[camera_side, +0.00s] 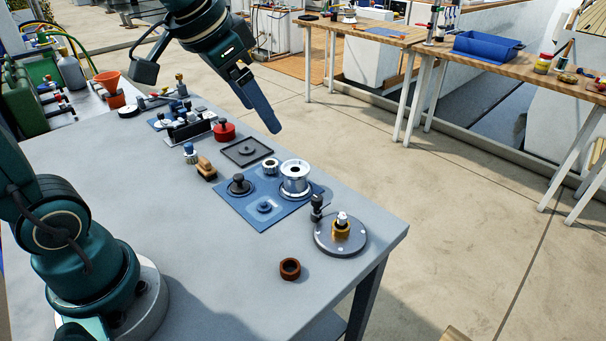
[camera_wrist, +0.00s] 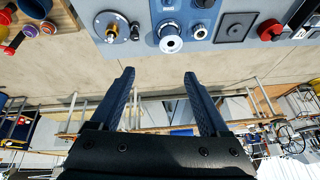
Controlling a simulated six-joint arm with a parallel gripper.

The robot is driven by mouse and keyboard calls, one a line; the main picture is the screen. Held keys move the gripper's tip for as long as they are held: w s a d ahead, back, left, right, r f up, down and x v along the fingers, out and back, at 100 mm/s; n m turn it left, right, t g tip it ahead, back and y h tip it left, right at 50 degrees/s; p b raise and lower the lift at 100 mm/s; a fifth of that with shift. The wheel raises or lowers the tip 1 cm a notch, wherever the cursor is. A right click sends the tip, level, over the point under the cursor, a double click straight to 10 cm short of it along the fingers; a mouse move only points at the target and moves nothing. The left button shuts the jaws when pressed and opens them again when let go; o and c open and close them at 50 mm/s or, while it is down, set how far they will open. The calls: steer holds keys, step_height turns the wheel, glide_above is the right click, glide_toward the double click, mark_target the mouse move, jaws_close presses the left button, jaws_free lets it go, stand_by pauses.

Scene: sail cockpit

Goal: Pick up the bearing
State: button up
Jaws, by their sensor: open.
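The bearing appears to be the small silver ring (camera_side: 269,166) lying at the back edge of the blue mat (camera_side: 232,207), left of a larger silver drum (camera_side: 294,176). In the wrist view the same ring (camera_wrist: 200,32) shows near the top, right of the drum (camera_wrist: 169,38). My gripper (camera_side: 266,115) is raised above and behind the bearing in the side view, apart from it. In the wrist view my gripper (camera_wrist: 159,75) has its two dark fingers spread with nothing between them.
On the mat stand a dark knobbed part (camera_side: 239,186) and a blue flanged part (camera_side: 264,207). A dark square tray (camera_side: 247,151), red-topped part (camera_side: 224,131), round plate with brass centre (camera_side: 340,236) and brown ring (camera_side: 290,268) are nearby.

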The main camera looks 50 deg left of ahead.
steer(key=w+a+f+g, duration=0.2)
steer(key=w+a+f, duration=0.35)
steer(key=w, duration=0.25)
steer(key=n+g, duration=0.2)
glide_above(271, 165)
steer(key=s, duration=0.1)
steer(key=f, duration=0.9)
steer(key=shift+s+d, duration=0.15)
steer(key=shift+d, duration=0.15)
steer(key=shift+a+f, duration=0.15)
steer(key=shift+f, duration=0.55)
steer(key=shift+w+f, duration=0.15)
steer(key=shift+f, duration=0.85)
steer(key=shift+w+f, duration=0.1)
steer(key=shift+f, duration=0.9)
jaws_close()
steer(key=shift+r, duration=0.1)
